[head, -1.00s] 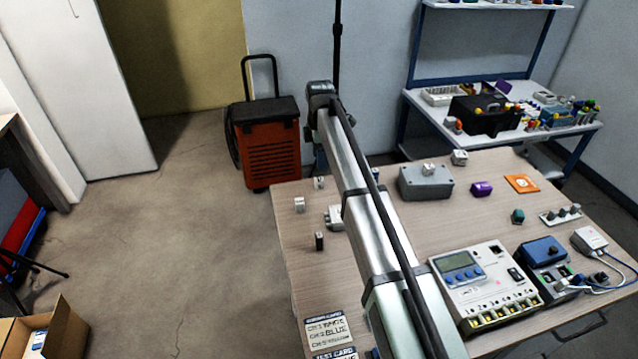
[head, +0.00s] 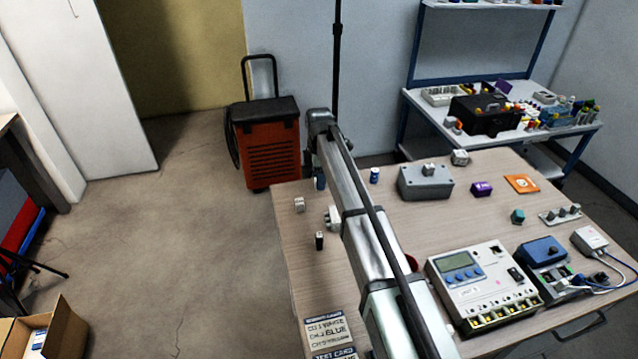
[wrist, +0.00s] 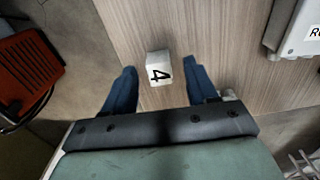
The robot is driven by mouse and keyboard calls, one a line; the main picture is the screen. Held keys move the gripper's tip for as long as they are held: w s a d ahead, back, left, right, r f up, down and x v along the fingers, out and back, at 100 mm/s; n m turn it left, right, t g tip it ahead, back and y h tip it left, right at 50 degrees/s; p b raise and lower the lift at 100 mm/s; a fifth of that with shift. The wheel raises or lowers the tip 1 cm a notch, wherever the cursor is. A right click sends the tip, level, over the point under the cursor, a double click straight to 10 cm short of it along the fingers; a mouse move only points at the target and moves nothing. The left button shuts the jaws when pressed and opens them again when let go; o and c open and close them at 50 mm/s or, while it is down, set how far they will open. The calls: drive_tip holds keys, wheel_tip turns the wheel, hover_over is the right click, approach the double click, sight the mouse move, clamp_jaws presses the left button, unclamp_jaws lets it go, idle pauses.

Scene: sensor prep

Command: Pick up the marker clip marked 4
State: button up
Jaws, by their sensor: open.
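The marker clip marked 4 (wrist: 159,68) is a small white block with a black 4 on its face, standing on the wooden table in the wrist view. My gripper (wrist: 163,72) is open, with its blue fingers on either side of the clip. Gaps show between the clip and both fingers, and nothing is gripped. In the head view, my arm covers most of the gripper, and I cannot make out the clip marked 4 there.
A grey box (head: 425,182) stands farther right. The table edge and an orange unit (wrist: 28,72) lie left of the gripper.

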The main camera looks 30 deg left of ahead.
clamp_jaws()
idle(0.3)
